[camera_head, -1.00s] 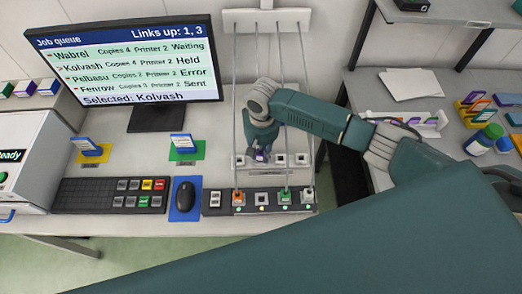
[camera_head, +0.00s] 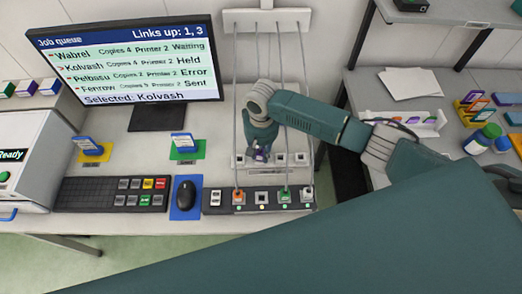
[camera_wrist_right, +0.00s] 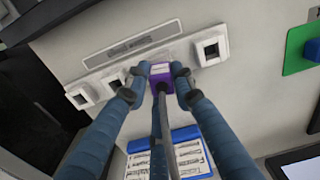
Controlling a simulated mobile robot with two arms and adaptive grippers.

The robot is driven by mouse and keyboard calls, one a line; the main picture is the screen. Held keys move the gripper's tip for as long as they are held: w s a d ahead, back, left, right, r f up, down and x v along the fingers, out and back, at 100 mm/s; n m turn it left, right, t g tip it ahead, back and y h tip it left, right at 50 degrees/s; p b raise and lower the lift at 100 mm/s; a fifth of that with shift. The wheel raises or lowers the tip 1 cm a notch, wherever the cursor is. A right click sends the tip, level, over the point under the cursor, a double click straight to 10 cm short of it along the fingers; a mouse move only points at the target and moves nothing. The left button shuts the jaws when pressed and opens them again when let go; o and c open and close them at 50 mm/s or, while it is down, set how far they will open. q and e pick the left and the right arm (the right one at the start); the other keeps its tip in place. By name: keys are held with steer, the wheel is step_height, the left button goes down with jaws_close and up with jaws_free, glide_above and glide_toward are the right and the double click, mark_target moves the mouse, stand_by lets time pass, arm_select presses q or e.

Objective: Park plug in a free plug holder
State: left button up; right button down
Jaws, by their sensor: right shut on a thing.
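My right gripper (camera_wrist_right: 160,80) is shut on a purple plug (camera_wrist_right: 162,72) with a grey cable. It holds the plug at the white plug holder rail (camera_head: 239,160), in line with the row of square holders. In the right wrist view, one empty holder (camera_wrist_right: 211,48) shows to the right of the plug and two empty holders (camera_wrist_right: 115,79) to its left. The plug and fingers hide the spot behind them; I cannot tell whether the plug is seated. My left gripper is not in view.
A dark socket panel (camera_head: 213,199) in front of the rail has an orange plug (camera_head: 239,196) and a green plug (camera_head: 285,196). Cables hang from a white wall bracket (camera_head: 267,20). A mouse (camera_head: 185,195), keyboard (camera_head: 110,195) and monitor (camera_head: 125,62) stand to the left.

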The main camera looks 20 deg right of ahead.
steer(key=c, duration=0.9)
jaws_free()
steer(key=shift+r, duration=0.1)
step_height(320, 180, up, 5)
steer(key=p, duration=0.6)
steer(key=shift+r, duration=0.15)
steer(key=shift+r+p, duration=1.15)
steer(key=shift+r, duration=0.1)
